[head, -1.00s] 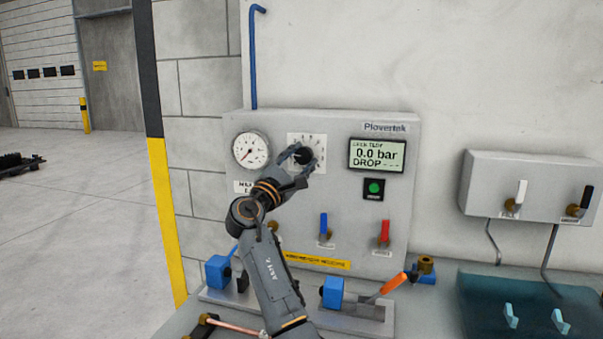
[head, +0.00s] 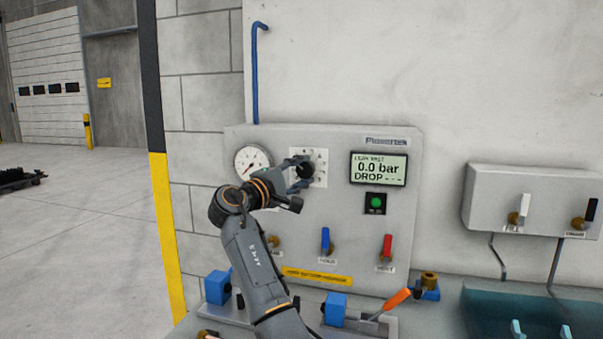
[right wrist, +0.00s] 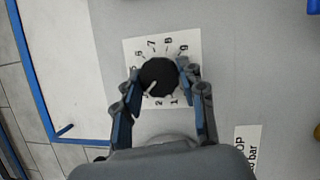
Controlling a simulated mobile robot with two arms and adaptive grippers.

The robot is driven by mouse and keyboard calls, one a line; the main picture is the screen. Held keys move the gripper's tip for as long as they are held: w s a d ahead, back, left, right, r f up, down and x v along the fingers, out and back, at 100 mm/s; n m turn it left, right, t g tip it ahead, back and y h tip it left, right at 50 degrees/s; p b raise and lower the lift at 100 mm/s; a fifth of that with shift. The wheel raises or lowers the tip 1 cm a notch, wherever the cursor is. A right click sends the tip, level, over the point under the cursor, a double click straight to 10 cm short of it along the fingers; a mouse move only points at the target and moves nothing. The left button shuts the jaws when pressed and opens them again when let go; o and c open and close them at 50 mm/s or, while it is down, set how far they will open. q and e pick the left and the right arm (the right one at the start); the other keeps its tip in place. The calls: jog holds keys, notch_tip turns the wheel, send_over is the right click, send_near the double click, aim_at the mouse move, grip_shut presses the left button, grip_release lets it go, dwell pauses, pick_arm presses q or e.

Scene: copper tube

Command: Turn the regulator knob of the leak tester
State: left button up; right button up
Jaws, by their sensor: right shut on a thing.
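The leak tester is a light grey wall panel (head: 345,225) in the head view. Its black regulator knob (right wrist: 158,76) sits on a white numbered dial plate (right wrist: 183,43) in the right wrist view. My right gripper (right wrist: 158,88) has one finger on either side of the knob and is shut on it. In the head view the right gripper (head: 298,180) partly covers the knob. A round gauge (head: 252,163) is left of the knob, partly behind my right arm. The display (head: 378,168) reads 0.0 bar and DROP with dashes. My left gripper is not in view.
A green button (head: 376,202) is below the display. A blue lever (head: 325,240) and a red lever (head: 387,246) stand out lower on the panel. Blue clamps (head: 335,308) and an orange handle (head: 397,298) are on the bench below. A grey valve box (head: 530,200) is at right.

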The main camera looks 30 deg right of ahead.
dwell(0.4)
jog(key=o, duration=1.1)
jog(key=shift+o, duration=0.2)
jog(key=v, duration=1.2)
